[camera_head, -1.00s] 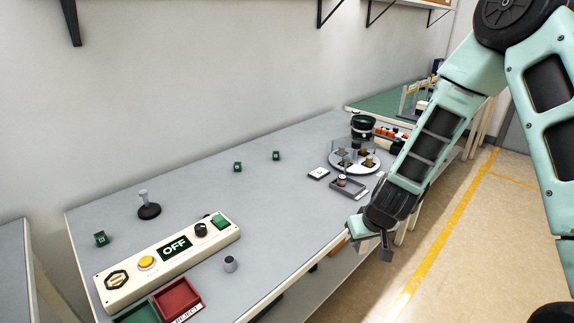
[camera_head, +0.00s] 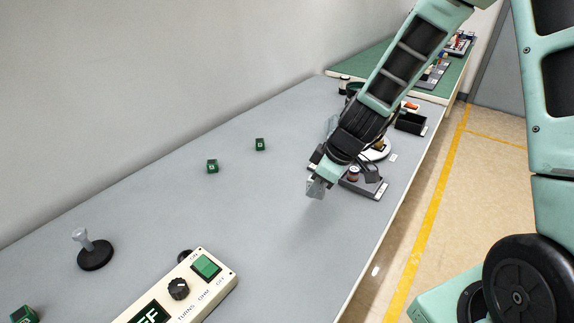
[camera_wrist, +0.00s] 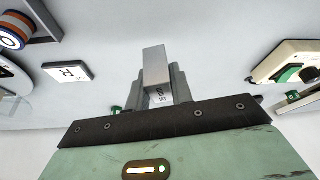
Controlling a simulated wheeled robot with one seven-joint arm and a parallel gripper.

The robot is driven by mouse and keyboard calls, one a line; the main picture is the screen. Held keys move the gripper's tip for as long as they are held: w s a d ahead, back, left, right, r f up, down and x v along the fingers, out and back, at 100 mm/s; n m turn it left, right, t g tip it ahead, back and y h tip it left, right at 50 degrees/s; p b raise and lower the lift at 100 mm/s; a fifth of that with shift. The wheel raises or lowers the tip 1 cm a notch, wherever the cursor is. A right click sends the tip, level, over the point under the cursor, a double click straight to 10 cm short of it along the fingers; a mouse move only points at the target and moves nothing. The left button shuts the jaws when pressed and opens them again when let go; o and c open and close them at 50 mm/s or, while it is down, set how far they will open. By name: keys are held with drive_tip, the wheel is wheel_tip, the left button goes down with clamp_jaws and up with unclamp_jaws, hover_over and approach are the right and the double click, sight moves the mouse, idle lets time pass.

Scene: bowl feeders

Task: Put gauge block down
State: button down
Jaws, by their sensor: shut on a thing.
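The gauge block is a plain silver-grey metal block (camera_wrist: 156,72) with small dark marking on its end. In the wrist view it stands between the two grey fingers of my gripper (camera_wrist: 163,88), which is shut on it. In the head view my gripper (camera_head: 318,186) is over the grey bench (camera_head: 260,230), to the left of a grey fixture. The block (camera_head: 315,189) shows there as a small grey piece at the gripper's tip. I cannot tell how far it is above the bench.
The grey fixture (camera_head: 362,187) and a round white plate (camera_head: 380,152) are close beside my arm. A cream control panel (camera_head: 203,285) is at the front, a dark-based post (camera_head: 95,255) at left. Green cubes (camera_head: 212,166) lie toward the wall. The bench middle is clear.

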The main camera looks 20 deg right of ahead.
sight(293, 226)
drive_tip(key=s+a+r+n+g+y+b, duration=0.1)
drive_tip(key=s+a+r+n+g+b, duration=0.15)
drive_tip(key=a+n, duration=0.3)
drive_tip(key=shift+n, duration=0.45)
drive_tip(key=f, duration=0.4)
drive_tip(key=f+b, duration=0.1)
drive_tip(key=f, duration=0.3)
drive_tip(key=shift+d+f, duration=0.2)
drive_tip(key=shift+f, duration=0.2)
drive_tip(key=shift+f+b, duration=0.2)
drive_tip(key=shift+b, duration=0.2)
drive_tip(key=c, duration=1.2)
unclamp_jaws()
drive_tip(key=shift+c, duration=0.2)
drive_tip(key=shift+r, duration=0.1)
